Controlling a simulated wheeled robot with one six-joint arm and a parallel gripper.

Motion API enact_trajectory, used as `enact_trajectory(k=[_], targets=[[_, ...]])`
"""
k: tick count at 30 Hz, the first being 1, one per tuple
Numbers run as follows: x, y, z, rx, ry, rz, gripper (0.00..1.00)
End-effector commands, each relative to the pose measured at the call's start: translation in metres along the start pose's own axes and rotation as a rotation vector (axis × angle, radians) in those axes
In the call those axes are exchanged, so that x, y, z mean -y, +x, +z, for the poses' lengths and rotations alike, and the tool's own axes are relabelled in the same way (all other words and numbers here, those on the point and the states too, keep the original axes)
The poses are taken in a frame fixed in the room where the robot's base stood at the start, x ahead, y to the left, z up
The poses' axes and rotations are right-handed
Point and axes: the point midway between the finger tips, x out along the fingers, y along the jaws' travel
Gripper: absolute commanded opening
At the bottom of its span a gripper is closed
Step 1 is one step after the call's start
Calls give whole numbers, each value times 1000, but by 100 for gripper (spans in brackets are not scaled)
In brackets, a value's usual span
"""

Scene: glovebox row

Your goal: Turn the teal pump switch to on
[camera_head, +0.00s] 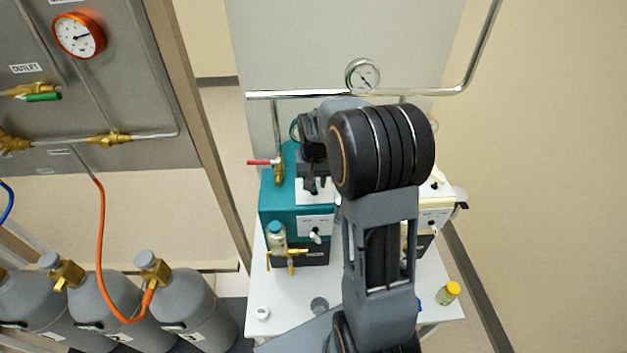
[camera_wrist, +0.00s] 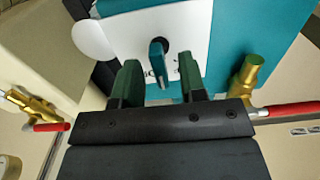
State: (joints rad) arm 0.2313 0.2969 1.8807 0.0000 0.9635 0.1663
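The teal pump (camera_head: 272,195) stands on a white bench, partly behind my arm. In the wrist view its teal housing (camera_wrist: 232,35) carries a white panel (camera_wrist: 195,40) with the pump switch (camera_wrist: 158,62), a teal lever on a dark round hub. The lever points down in that picture, slightly tilted; the marks beside it are too small to read. My gripper (camera_wrist: 159,70) is open, its green fingers on either side of the lever with visible gaps. In the head view my gripper (camera_head: 312,178) is at the pump's upper white panel and hides most of the switch.
A red-handled brass valve (camera_head: 278,168) is close to the pump's left side. A cream pump (camera_head: 440,192) stands right, partly hidden by my arm. A yellow-capped jar (camera_head: 448,292) sits on the white bench (camera_head: 290,318). Gas cylinders (camera_head: 180,295) stand at left.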

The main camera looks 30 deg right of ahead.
Motion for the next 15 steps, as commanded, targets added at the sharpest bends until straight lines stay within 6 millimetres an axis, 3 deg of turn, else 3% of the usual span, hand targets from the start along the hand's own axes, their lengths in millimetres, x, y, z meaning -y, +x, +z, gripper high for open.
enact_trajectory(k=[3,15], targets=[[0,0,0,0,0,0,36],[0,0,0,0,0,0,0]])
